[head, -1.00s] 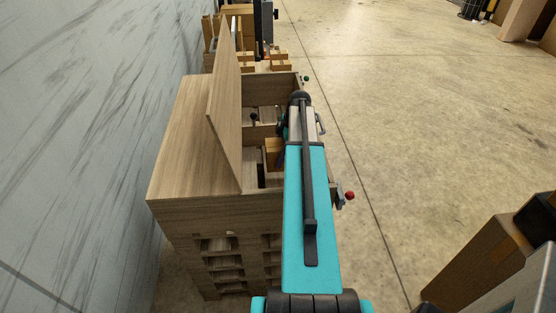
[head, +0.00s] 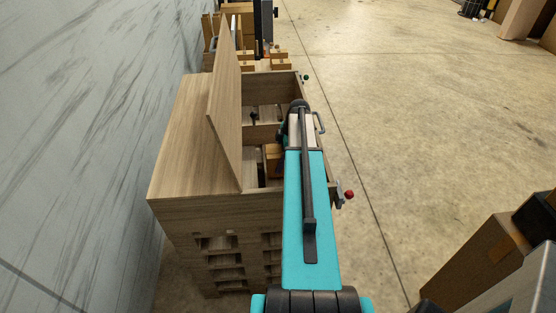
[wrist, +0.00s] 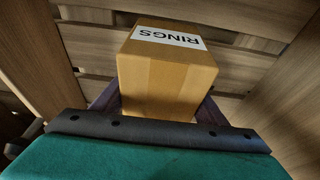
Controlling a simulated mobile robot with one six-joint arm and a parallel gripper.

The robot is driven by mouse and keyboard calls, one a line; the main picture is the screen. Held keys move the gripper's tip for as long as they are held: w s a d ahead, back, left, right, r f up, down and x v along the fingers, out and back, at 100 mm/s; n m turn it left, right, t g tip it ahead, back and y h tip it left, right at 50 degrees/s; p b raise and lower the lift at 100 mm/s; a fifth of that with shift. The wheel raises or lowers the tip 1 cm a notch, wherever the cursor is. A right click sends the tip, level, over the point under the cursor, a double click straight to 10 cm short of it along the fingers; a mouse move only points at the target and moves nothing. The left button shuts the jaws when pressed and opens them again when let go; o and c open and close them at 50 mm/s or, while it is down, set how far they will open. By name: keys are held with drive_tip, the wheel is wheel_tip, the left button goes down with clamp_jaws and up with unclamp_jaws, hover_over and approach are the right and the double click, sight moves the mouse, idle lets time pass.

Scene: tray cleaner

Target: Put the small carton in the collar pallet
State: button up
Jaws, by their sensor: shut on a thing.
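The small carton (wrist: 165,80) is a brown box with a white label reading RINGS. It fills the middle of the wrist view, between the two dark fingers of my gripper (wrist: 160,108), which is shut on it. In the head view part of the carton (head: 273,156) shows left of my arm, inside the wooden collar pallet (head: 215,198). The pallet has wooden walls, a divider and a raised lid board. Slatted boards show beyond the carton in the wrist view. I cannot tell whether the carton touches the floor. My arm hides the gripper in the head view.
The raised lid board (head: 225,120) stands left of the pallet opening. A latch with a red knob (head: 349,195) sticks out at the right side. Cardboard boxes (head: 485,250) stand at the lower right. The concrete floor to the right is open.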

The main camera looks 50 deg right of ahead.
drive_tip(key=shift+f, duration=0.4)
drive_tip(key=o, duration=1.6)
drive_tip(key=shift+r, duration=0.1)
drive_tip(key=shift+r+p, duration=0.35)
drive_tip(key=shift+r, duration=0.35)
drive_tip(key=shift+d+r+b, duration=0.1)
drive_tip(key=shift+r+b, duration=0.05)
drive_tip(key=shift+b, duration=0.2)
drive_tip(key=shift+b+v, duration=1.65)
drive_tip(key=shift+v, duration=4.05)
drive_tip(key=shift+r, duration=0.1)
